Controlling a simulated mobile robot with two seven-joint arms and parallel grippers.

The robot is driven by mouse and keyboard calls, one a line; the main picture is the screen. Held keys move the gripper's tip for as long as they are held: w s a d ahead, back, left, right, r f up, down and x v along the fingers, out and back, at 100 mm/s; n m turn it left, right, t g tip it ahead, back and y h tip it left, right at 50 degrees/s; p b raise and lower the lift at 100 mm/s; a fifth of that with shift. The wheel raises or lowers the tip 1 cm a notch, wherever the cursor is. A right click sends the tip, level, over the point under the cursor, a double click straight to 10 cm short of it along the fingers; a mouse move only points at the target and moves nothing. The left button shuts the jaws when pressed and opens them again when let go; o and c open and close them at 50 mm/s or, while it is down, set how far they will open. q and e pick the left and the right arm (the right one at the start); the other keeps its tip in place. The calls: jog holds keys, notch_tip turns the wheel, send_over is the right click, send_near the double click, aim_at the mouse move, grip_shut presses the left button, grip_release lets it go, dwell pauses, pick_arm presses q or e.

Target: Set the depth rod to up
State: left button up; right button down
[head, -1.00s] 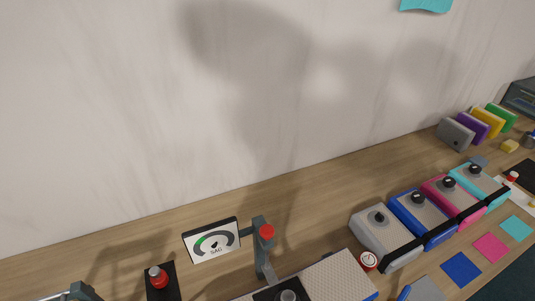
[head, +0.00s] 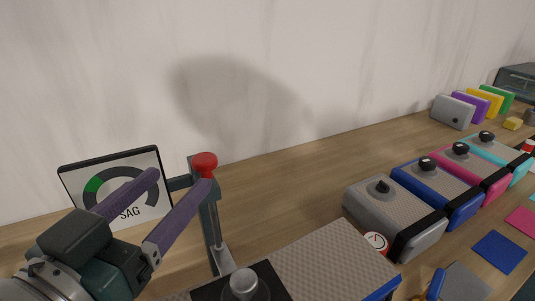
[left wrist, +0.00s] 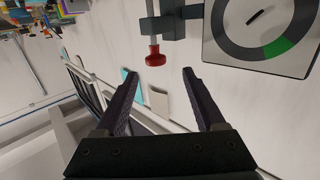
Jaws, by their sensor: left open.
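A grey upright post (head: 213,232) with a red knob (head: 205,163) stands beside a white gauge panel marked SAG (head: 140,200); I take this red-topped piece for the depth rod. My left gripper (head: 182,179) is open and empty, its two purple-grey fingers pointing toward the red knob and covering part of the gauge. In the left wrist view the red knob (left wrist: 155,57) shows near the gap between the open fingertips (left wrist: 160,73); I cannot tell whether a finger touches it. The gauge (left wrist: 262,35) is at the upper right there. My right gripper is not in view.
A textured grey block (head: 330,262) and a black plate with a silver knob (head: 243,284) lie in front of the post. Several knobbed boxes, the nearest grey (head: 390,215), stand to the right.

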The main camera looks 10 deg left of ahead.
pick_arm(q)
jog(key=shift+w+d+f, duration=0.3)
jog(key=shift+w+d, duration=0.05)
jog(key=w+d, duration=0.2)
jog(key=w, duration=0.7)
jog(key=shift+w, duration=0.2)
jog(key=shift+r, duration=0.1)
grip_shut()
dwell(0.9)
